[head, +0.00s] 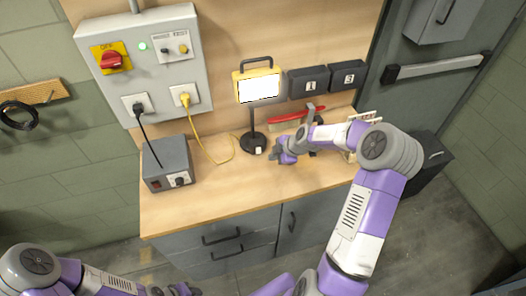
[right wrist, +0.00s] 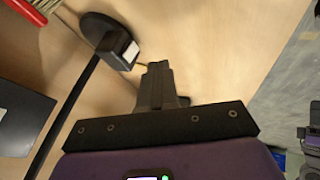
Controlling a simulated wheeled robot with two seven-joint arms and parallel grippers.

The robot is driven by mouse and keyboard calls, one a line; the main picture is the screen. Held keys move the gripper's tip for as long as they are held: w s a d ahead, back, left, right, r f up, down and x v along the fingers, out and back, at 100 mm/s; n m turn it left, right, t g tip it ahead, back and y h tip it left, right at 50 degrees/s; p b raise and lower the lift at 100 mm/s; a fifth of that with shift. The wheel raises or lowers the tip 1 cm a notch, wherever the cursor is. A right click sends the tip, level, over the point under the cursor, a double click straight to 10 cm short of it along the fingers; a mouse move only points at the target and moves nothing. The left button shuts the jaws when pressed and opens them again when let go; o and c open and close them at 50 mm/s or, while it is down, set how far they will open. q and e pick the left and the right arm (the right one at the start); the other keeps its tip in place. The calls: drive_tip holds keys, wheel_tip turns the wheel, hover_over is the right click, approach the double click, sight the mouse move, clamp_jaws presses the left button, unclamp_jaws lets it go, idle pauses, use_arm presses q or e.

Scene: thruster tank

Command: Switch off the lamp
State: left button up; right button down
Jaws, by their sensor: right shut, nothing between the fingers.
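The lamp (head: 258,86) has a yellow frame with a handle and a bright white panel, so it is lit. It stands on a black pole over a round black base (head: 249,140). A small white switch (head: 258,150) sits at the base's front; it also shows in the right wrist view (right wrist: 131,52). My right gripper (head: 281,152) is shut and empty, just right of the switch. In the right wrist view its fingertips (right wrist: 158,66) point close to the switch, with a small gap. My left gripper (head: 176,290) shows only partly at the bottom edge; its jaws are unclear.
A wall panel (head: 200,75) holds a red rotary knob, a green light and two sockets with a black and a yellow plug. The yellow cord (head: 207,147) runs across the bench. A grey box (head: 166,165) stands left. A red-handled brush (head: 297,115) lies behind my gripper.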

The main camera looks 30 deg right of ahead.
sight(259, 151)
drive_tip(key=x, duration=0.6)
drive_tip(key=shift+w, duration=0.15)
use_arm(q)
drive_tip(key=shift+w+r+p, duration=0.15)
drive_tip(key=shift+r+p, duration=0.1)
drive_tip(key=shift+p, duration=0.1)
use_arm(e)
drive_tip(key=shift+w+d+f, duration=0.1)
drive_tip(key=shift+w+d, duration=0.15)
drive_tip(key=shift+w, duration=0.6)
drive_tip(key=shift+w+d, duration=0.25)
drive_tip(key=shift+w, duration=0.65)
use_arm(q)
drive_tip(key=shift+f, duration=0.1)
